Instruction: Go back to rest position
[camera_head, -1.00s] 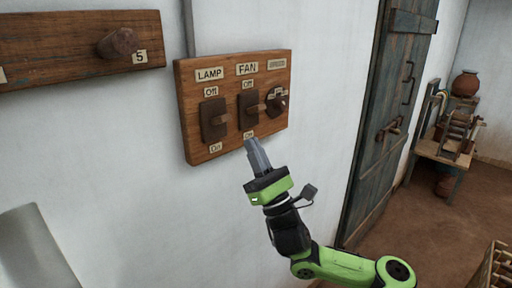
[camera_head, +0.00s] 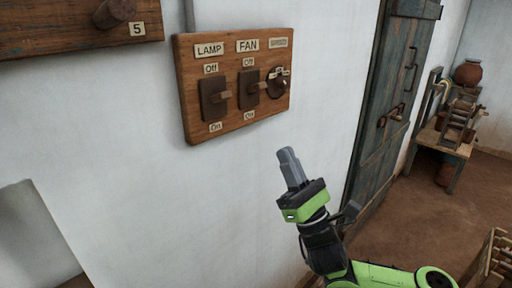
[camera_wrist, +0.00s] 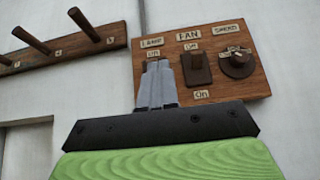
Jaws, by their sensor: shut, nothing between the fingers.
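My gripper (camera_head: 290,168) is shut and empty, its grey fingers pointing up in front of the white wall, below and to the right of the switch board in the head view. The wooden switch board (camera_head: 187,120) carries a lamp switch (camera_head: 214,99), a fan switch (camera_head: 249,90) and a round speed knob (camera_head: 279,86). In the wrist view my gripper (camera_wrist: 157,70) covers most of the lamp switch. The fan switch (camera_wrist: 197,72) and the speed knob (camera_wrist: 237,64) show clear there. The fingers appear apart from the board.
A wooden peg rail (camera_head: 60,35) is on the wall at upper left. A dark plank door (camera_head: 385,110) stands to the right. Beyond it are a small wooden table (camera_head: 440,145) and a clay pot (camera_head: 467,74). A slatted wooden item (camera_head: 490,265) is at lower right. Brown floor lies open between.

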